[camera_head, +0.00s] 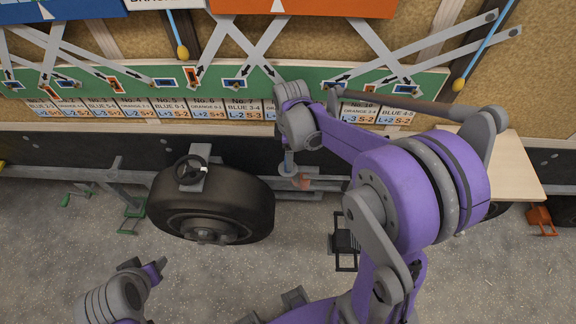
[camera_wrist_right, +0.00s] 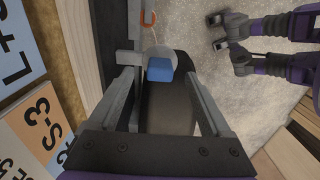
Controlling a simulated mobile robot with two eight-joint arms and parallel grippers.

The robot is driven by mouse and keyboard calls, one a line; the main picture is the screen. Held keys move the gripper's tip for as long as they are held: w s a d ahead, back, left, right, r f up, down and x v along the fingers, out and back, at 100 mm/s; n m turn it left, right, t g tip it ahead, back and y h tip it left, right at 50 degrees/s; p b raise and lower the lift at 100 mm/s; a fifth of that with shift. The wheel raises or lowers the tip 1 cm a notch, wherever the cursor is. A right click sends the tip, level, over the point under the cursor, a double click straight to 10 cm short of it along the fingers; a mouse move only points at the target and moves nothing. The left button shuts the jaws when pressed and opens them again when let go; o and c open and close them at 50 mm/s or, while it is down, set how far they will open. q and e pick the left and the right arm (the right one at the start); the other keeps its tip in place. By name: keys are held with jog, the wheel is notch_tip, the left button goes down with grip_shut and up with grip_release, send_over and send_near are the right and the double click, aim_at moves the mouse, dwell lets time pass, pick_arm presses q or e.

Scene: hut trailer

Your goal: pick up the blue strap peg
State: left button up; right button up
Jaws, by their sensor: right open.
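The blue strap peg (camera_wrist_right: 160,71) shows as a small blue block in the right wrist view, in line with the gap between my right fingertips. A pale grey disc lies just behind it. My right gripper (camera_wrist_right: 162,80) is open, with one finger on either side of the blue block in the picture. I cannot tell whether either finger touches it. In the head view my right wrist covers most of this spot, beside the green board. My left gripper (camera_head: 143,270) is low at the left in the head view, away from the peg; its jaw state is unclear.
A black tyre (camera_head: 215,207) stands in front of the trailer's grey frame. The green board (camera_head: 205,76) with crossed grey bars and labels runs along the wall. A wooden panel (camera_head: 497,162) is at the right. The concrete floor in front is mostly clear.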

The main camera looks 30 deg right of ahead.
aim_at(282, 168)
jog(key=f, duration=0.5)
jog(key=shift+w+a, duration=0.2)
jog(key=shift+a, duration=0.1)
jog(key=shift+r, duration=0.1)
grip_shut()
